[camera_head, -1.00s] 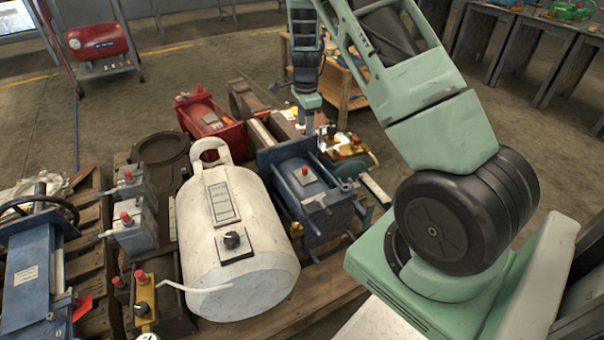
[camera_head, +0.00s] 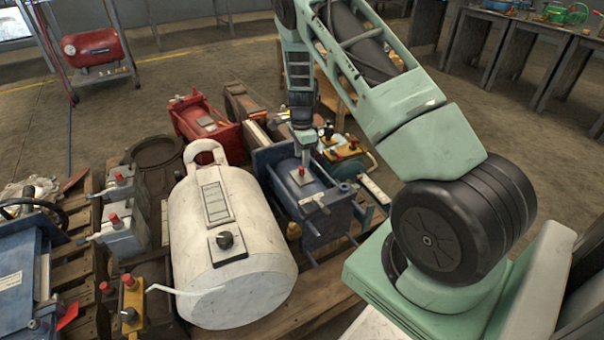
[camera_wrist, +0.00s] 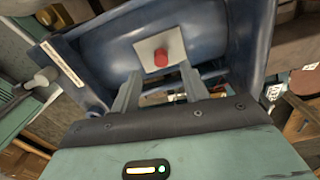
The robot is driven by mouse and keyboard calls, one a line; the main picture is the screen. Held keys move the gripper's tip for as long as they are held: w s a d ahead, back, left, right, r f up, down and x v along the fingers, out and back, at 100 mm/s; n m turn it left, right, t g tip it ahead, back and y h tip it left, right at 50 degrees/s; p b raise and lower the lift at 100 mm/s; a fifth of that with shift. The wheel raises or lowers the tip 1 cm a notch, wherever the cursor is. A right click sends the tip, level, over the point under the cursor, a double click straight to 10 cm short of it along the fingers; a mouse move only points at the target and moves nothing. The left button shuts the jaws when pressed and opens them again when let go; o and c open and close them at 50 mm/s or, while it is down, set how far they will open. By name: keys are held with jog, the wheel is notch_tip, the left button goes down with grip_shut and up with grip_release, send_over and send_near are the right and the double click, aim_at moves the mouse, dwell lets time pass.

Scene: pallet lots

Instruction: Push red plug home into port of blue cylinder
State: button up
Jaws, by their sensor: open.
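The blue cylinder (camera_head: 277,163) lies in its blue frame right of the white tank in the head view. It fills the top of the wrist view (camera_wrist: 110,50). A light square port plate (camera_wrist: 146,46) sits on its upper side. The red plug (camera_wrist: 161,58) stands out from this plate; it also shows in the head view (camera_head: 301,171). How deep it sits I cannot tell. My gripper (camera_head: 305,158) points down over the cylinder, close to the plug. In the wrist view my gripper (camera_wrist: 159,73) is open, its fingers apart below the plug, with nothing held.
A large white tank (camera_head: 230,205) stands left of the blue cylinder. A red unit (camera_head: 205,122) lies behind. Grey boxes with red knobs (camera_head: 122,235) and a yellow box (camera_head: 131,300) stand further left. Open floor lies behind the pallets.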

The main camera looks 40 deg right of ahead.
aim_at(302, 171)
notch_tip(302, 171, down, 5)
jog(key=b, duration=0.3)
jog(key=shift+w+f, duration=0.1)
dwell(0.3)
grip_shut()
